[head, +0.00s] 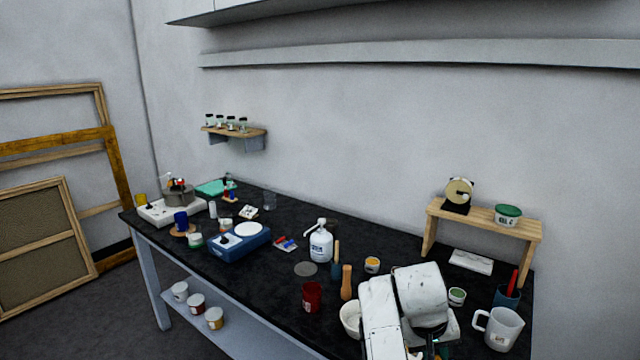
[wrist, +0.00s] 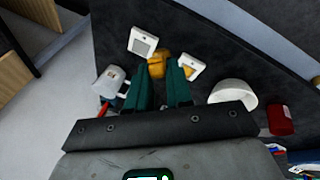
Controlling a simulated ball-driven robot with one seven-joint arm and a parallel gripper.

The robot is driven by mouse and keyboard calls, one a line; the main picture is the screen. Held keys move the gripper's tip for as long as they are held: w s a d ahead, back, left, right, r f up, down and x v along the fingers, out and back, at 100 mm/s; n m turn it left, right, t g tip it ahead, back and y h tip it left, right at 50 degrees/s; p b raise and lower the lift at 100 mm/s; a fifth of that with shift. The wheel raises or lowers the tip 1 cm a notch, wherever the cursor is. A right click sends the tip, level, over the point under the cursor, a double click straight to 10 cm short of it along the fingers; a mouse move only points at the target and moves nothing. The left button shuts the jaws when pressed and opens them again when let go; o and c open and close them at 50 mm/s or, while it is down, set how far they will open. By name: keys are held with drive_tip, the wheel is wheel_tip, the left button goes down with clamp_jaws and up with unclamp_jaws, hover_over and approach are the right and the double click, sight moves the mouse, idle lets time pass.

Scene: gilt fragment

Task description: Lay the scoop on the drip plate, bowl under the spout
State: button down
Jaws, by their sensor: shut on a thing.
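My gripper (wrist: 159,78) shows in the wrist view with its two dark green fingers shut on an orange-yellow thing at their tips, which looks like the scoop (wrist: 158,63). Its bowl and handle cannot be told apart. In the head view my white arm hides the gripper and the scoop at the front right of the table. A white pump bottle (head: 321,243) with a spout stands upright mid-table. A flat grey disc (head: 305,269), which looks like the drip plate, lies bare in front of it, well left of my arm.
A red cup (head: 312,296), a wooden-handled tool (head: 347,283) and a white bowl (head: 349,316) stand between the disc and my arm. A white mug (head: 501,329) and a blue cup (head: 507,296) are at the right. A blue device (head: 240,241) stands left of the disc.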

drive_tip(key=s+a+f+b, duration=0.3)
drive_tip(key=s+f+b, duration=0.2)
drive_tip(key=s+f, duration=1.4)
wheel_tip(320, 180, down, 3)
drive_tip(key=shift+r, duration=0.1)
drive_tip(key=shift+a, duration=0.1)
drive_tip(key=shift+a, duration=0.1)
